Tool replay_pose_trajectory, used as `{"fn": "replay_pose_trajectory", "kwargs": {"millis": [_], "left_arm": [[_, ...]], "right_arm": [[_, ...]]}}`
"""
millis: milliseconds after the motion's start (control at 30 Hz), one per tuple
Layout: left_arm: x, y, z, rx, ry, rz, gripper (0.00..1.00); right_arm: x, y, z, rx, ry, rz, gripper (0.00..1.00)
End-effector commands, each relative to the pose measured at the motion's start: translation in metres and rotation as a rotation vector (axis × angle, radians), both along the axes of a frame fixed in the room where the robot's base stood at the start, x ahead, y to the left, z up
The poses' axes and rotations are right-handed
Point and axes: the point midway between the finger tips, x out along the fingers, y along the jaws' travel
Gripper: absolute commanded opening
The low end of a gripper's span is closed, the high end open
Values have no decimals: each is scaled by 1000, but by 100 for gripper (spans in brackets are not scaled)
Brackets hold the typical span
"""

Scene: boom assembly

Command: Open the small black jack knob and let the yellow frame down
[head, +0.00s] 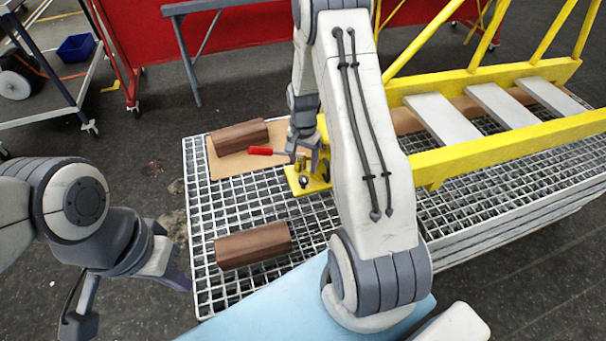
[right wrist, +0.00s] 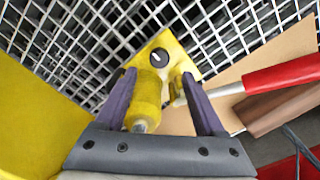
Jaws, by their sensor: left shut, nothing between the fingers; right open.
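The yellow frame (head: 500,140), a ladder-like structure with grey treads, lies over the grating on the right in the head view. At its left end a small yellow jack shows, with a red-handled lever (head: 262,151). The small black knob (right wrist: 160,57) sits on the jack's yellow plate (right wrist: 183,55); it also shows in the head view (head: 303,182). My right gripper (right wrist: 159,78) is open above the jack, its purple fingers on either side of the yellow cylinder (right wrist: 147,95); contact cannot be told. My left gripper (head: 180,280) is shut and empty at lower left.
Brown blocks lie on the grating, one at the back (head: 240,137) on a tan board (head: 219,170), one in front (head: 253,245). A light blue surface (head: 290,305) is nearest me. The red lever reaches close to my right gripper's finger. Grating between the blocks is clear.

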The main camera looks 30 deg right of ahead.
Motion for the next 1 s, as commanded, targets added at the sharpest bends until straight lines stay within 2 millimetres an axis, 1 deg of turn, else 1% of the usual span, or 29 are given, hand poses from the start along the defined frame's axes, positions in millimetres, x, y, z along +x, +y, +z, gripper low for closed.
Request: {"fn": "replay_pose_trajectory", "kwargs": {"millis": [33, 100, 200, 300, 467, 733, 767, 800, 867, 900, 933, 1000], "left_arm": [[0, 0, -1, 0, 0, 0, 0], [0, 0, -1, 0, 0, 0, 0], [0, 0, -2, 0, 0, 0, 0], [0, 0, -2, 0, 0, 0, 0], [0, 0, -2, 0, 0, 0, 0], [0, 0, -2, 0, 0, 0, 0], [0, 0, -2, 0, 0, 0, 0], [0, 0, -2, 0, 0, 0, 0], [0, 0, -2, 0, 0, 0, 0], [0, 0, -2, 0, 0, 0, 0], [0, 0, -2, 0, 0, 0, 0], [0, 0, -2, 0, 0, 0, 0]], "right_arm": [[-1, 1, -12, 2, 5, 1, 71], [-1, 1, -26, 2, 5, 1, 71], [-2, 0, -42, 2, 4, 1, 71], [-1, -1, -54, 1, 2, 0, 71], [-2, -2, -64, 1, 1, -2, 71], [-1, -2, -65, 1, -1, -1, 71], [-1, -2, -65, 1, -1, -1, 64], [-1, -2, -65, 1, -1, -1, 48], [-1, -2, -65, 1, -1, -1, 26], [-1, -2, -65, 1, -1, -1, 10], [-1, -2, -65, 1, -1, -1, 0], [-2, -1, -64, 1, 0, -1, 0]]}}
